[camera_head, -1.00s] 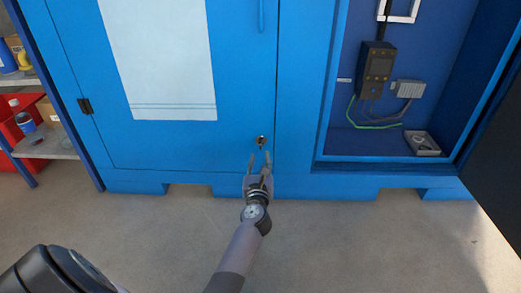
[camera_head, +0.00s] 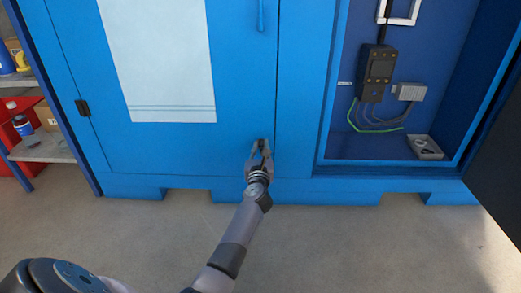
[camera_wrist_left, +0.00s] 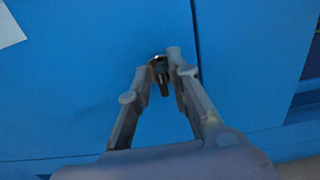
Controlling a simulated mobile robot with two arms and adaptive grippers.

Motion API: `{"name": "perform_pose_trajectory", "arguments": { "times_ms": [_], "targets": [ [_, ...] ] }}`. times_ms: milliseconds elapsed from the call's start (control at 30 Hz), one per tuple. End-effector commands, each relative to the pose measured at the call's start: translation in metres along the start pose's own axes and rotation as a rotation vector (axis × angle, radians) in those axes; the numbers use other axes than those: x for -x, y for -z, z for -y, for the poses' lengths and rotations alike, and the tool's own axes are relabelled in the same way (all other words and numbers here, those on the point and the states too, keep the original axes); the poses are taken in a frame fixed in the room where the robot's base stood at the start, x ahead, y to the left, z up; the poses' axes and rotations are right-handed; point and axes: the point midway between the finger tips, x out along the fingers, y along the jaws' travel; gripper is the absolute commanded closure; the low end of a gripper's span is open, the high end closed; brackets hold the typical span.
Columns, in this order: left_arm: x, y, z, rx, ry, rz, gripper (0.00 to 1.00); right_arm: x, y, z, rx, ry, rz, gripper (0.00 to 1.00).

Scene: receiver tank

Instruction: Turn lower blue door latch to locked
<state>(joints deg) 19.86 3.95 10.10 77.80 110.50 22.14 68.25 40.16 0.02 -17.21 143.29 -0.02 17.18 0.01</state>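The lower latch (camera_wrist_left: 160,72) is a small dark knob on a round silvery base on the blue door (camera_head: 235,145), near its right edge seam. In the left wrist view its handle points down and leans slightly right. My left gripper (camera_head: 260,148) is at the latch and covers most of it in the head view. In the left wrist view my left gripper (camera_wrist_left: 157,80) has its two fingers apart, one on each side of the latch. I cannot tell whether the right finger touches it. My right gripper is not in view.
A blue vertical handle (camera_head: 261,14) is higher on the door. On the right, an open compartment holds a dark control box (camera_head: 377,72) and a small tray (camera_head: 424,147). A dark open door (camera_head: 500,140) stands at far right. Shelves (camera_head: 40,148) with containers are at left. The floor in front is clear.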

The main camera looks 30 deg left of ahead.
Motion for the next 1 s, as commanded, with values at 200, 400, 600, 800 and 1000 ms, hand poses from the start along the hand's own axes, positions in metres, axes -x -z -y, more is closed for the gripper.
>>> {"name": "perform_pose_trajectory", "arguments": {
  "times_ms": [200,400,600,800,1000],
  "targets": [
    [0.000,0.000,0.000,0.000,0.000,0.000,0.98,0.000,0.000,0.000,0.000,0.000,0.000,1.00],
    [0.000,0.000,0.000,0.000,0.000,0.000,1.00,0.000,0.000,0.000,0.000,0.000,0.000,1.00],
    [0.000,0.000,0.000,-0.001,0.000,0.000,1.00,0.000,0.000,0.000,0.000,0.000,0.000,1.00],
    [0.000,-0.001,0.001,-0.029,0.000,-0.001,1.00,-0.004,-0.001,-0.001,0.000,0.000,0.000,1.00],
    [0.000,-0.002,0.002,-0.126,0.001,-0.003,1.00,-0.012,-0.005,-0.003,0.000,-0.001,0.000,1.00]
  ]
}}
